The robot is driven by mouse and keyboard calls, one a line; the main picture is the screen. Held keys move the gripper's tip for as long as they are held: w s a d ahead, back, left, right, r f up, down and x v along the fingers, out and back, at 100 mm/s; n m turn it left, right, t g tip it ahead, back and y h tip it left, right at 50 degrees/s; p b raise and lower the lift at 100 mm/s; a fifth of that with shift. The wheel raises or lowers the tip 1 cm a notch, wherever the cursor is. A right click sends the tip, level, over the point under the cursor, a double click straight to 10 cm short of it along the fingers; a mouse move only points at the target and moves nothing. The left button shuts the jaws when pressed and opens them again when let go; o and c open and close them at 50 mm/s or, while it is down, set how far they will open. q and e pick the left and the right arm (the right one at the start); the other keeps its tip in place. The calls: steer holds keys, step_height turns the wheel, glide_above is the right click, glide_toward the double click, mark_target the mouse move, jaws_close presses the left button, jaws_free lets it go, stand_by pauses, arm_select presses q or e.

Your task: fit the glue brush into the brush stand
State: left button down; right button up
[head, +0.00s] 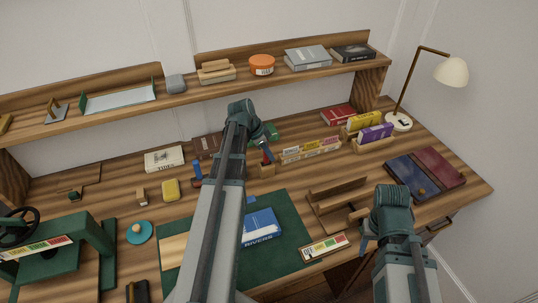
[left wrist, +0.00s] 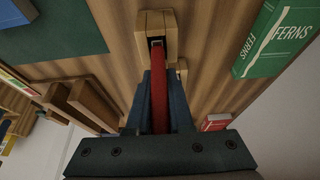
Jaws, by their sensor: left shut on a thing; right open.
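The glue brush shows as a red handle (left wrist: 158,95) between the fingers of my left gripper (left wrist: 160,100) in the left wrist view. In the head view a bit of its red (head: 265,158) shows below my left gripper (head: 266,146). The brush stand is a small wooden block (head: 267,171) right below it, also in the left wrist view (left wrist: 152,20) with a dark opening. The brush's far end meets that opening; how deep it sits I cannot tell. My left gripper is shut on the brush. My right gripper (head: 367,234) is open and empty near the front right.
A green mat (head: 285,208) with a blue book (head: 261,228) lies in front of the stand. A wooden rack (head: 337,200) stands to the right, and small books (head: 310,150) behind it. A green book (left wrist: 280,38) lies near the stand. A shelf (head: 215,90) runs along the back.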

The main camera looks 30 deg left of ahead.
arm_select(q)
steer(key=shift+f, duration=0.15)
steer(key=c, duration=0.8)
jaws_free()
steer(key=shift+p+v, duration=0.7)
steer(key=shift+v, duration=0.15)
steer(key=p+v, duration=0.9)
steer(key=v, duration=0.1)
steer(key=shift+r+p, duration=0.4)
